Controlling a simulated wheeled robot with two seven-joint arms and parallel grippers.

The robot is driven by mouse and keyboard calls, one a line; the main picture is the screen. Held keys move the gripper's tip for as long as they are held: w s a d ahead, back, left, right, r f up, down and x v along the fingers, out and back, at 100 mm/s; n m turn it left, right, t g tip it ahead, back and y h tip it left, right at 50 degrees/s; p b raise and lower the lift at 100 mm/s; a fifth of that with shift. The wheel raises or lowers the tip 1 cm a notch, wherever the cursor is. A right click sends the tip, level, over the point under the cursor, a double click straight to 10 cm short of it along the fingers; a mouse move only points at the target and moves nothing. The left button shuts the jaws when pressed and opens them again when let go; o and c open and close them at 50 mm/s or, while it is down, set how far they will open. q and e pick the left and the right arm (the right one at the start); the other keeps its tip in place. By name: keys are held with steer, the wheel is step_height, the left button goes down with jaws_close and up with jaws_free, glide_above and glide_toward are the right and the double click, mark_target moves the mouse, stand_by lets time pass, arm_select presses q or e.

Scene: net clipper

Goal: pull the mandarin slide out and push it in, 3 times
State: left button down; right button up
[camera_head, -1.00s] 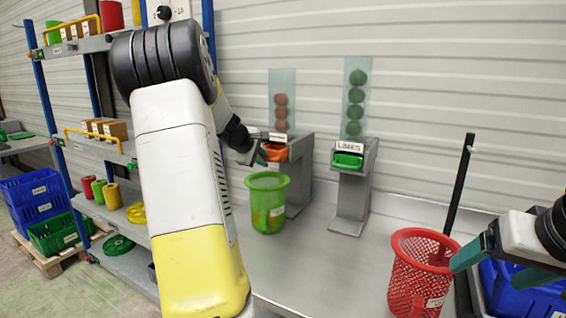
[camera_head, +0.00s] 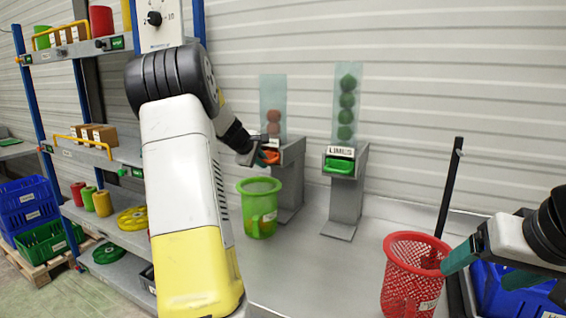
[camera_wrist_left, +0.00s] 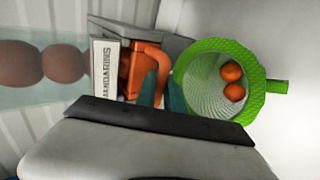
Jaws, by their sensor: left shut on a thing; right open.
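The orange mandarin slide (camera_head: 271,157) sits in the front of a grey stand, under a clear tube holding brown-orange fruit (camera_head: 274,121). My left gripper (camera_head: 260,158) is shut on the slide's handle. In the left wrist view the orange slide (camera_wrist_left: 147,72) shows beside its white label, and the dark gripper edge hides part of the grip. A green basket (camera_head: 259,208) stands below the slide; the wrist view shows two orange mandarins (camera_wrist_left: 233,82) inside it. My right gripper (camera_head: 482,268) is open at the right, beside the red basket.
A limes stand with a green slide (camera_head: 339,165) and a tube of limes (camera_head: 346,107) is to the right. A red mesh basket (camera_head: 411,275) and a blue crate (camera_head: 510,300) are at the front right. A shelf rack (camera_head: 115,153) stands left.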

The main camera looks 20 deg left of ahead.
arm_select(q)
steer(key=shift+a+r, duration=0.15)
steer(key=shift+r, duration=0.05)
steer(key=s, duration=1)
steer(key=shift+s+a, duration=0.2)
steer(key=shift+a, duration=0.25)
steer(key=shift+w, duration=0.15)
stand_by(0.7)
steer(key=shift+w+d, duration=0.2)
steer(key=shift+w, duration=2.35)
steer(key=shift+w+d, duration=0.2)
steer(key=shift+w, duration=2.35)
steer(key=shift+s, duration=0.1)
